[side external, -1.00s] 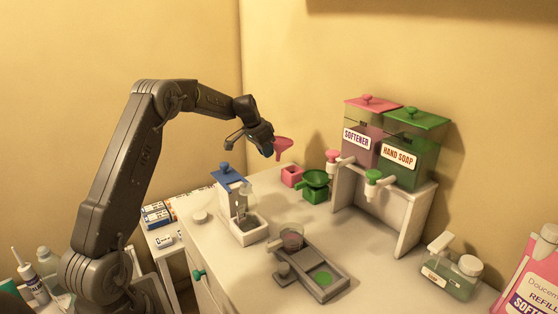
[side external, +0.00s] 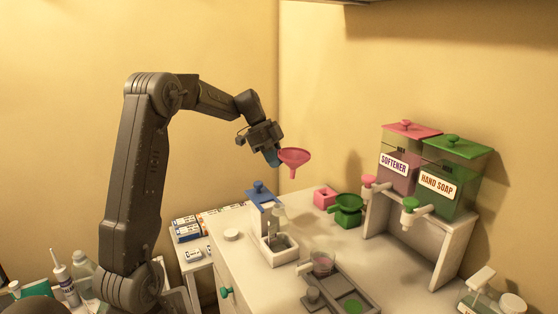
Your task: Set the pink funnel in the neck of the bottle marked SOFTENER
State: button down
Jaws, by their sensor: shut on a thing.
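My gripper (side external: 272,157) is shut on the pink funnel (side external: 294,157) and holds it in the air above the back of the counter. The funnel is upright, wide mouth up and stem pointing down, clear of everything below. A tank with a pink lid (side external: 411,130), labelled SOFTENER (side external: 394,164), stands on a white stand at the right. I see no bottle marked SOFTENER with an open neck in the current view.
A HAND SOAP tank (side external: 437,186) stands beside the softener tank.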

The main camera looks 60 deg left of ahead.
jog(key=s+d+r+m+g+h, duration=0.1)
jog(key=s+d+r+m+g, duration=0.2)
jog(key=s+d+r+m, duration=0.1)
jog(key=s+d+m, duration=0.1)
jog(key=d+m, duration=0.1)
jog(key=m, duration=0.1)
jog(key=shift+h, duration=0.4)
jog(key=shift+s, duration=0.1)
jog(key=shift+f, duration=4.7)
jog(key=c, duration=1.1)
grip_release()
jog(key=shift+r, duration=0.1)
